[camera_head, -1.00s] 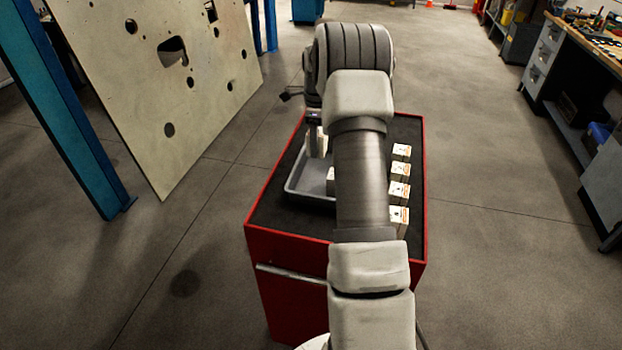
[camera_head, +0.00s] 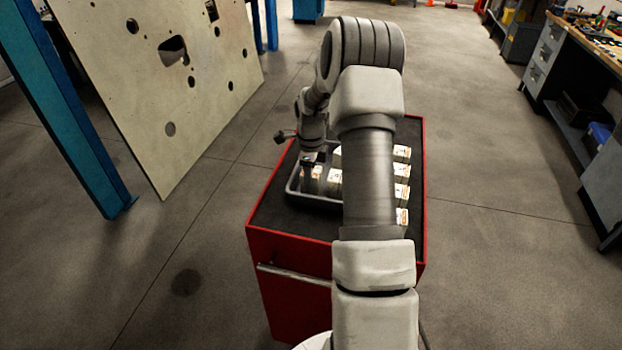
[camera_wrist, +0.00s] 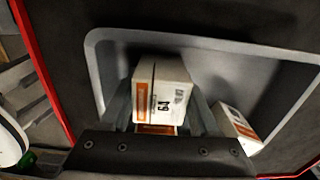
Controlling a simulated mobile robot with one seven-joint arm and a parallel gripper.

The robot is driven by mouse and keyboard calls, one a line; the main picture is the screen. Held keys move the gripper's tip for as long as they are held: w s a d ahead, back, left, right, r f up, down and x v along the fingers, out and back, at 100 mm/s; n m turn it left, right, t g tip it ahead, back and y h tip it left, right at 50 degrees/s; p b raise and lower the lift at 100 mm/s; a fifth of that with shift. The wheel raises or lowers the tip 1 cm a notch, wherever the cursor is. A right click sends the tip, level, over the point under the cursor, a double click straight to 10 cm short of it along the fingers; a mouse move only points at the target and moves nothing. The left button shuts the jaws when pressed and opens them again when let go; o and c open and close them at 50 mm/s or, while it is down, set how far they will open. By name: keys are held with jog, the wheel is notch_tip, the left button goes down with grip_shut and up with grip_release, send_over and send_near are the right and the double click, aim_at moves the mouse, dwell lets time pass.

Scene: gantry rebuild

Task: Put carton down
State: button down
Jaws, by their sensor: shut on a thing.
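My gripper (camera_wrist: 163,104) is shut on a white carton (camera_wrist: 166,84) with an orange band and dark print, a finger on each side. The held carton is over or inside the grey tray (camera_wrist: 92,62); I cannot tell whether it touches the tray's floor. Another carton (camera_wrist: 238,124) with an orange band sits to the right in the wrist view. In the head view my gripper (camera_head: 312,168) points down at the tray (camera_head: 308,200), with a carton (camera_head: 334,182) just right of it. My arm hides part of the tray.
The tray stands on the black top of a red cart (camera_head: 290,258). Several cartons (camera_head: 402,190) stand in a row along the cart's right side, partly behind my arm. A blue post (camera_head: 70,110) and a holed panel (camera_head: 165,90) stand left; a workbench (camera_head: 560,70) stands right.

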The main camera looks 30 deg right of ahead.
jog(key=shift+f, duration=0.15)
jog(key=shift+c, duration=0.6)
grip_release()
